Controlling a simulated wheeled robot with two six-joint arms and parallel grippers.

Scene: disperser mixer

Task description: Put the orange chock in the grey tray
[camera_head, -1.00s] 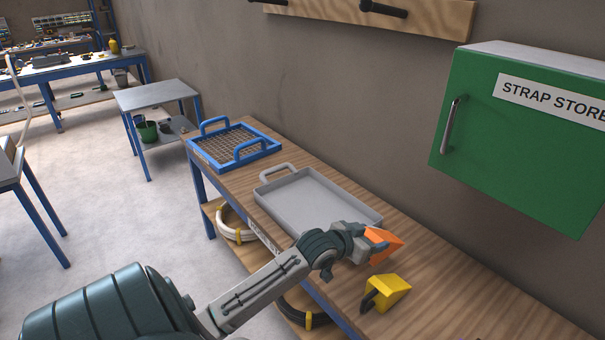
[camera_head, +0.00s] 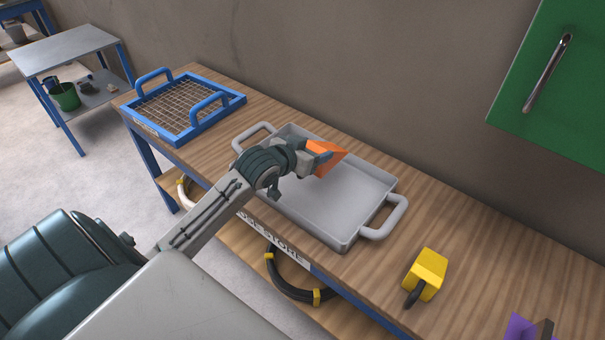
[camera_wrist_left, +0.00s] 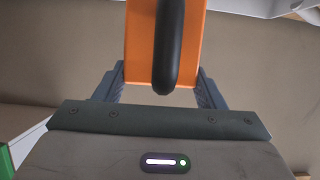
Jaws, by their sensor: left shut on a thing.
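My left gripper (camera_head: 312,158) is shut on the orange chock (camera_head: 329,157). In the head view the chock is over the grey tray (camera_head: 345,240), towards its far left part. I cannot tell exactly how high above the tray floor it is. In the left wrist view the orange chock (camera_wrist_left: 190,50) sits between the fingers of my left gripper (camera_wrist_left: 162,88), with its black handle facing the camera. The visible floor of the tray is empty. My right gripper is not in view.
A yellow chock (camera_head: 428,271) stands on the wooden bench (camera_head: 480,235) right of the tray. A purple object (camera_head: 522,327) is at the lower right edge. A blue mesh-bottomed tray (camera_head: 190,126) is at the left. A green cabinet (camera_head: 560,90) hangs on the wall.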

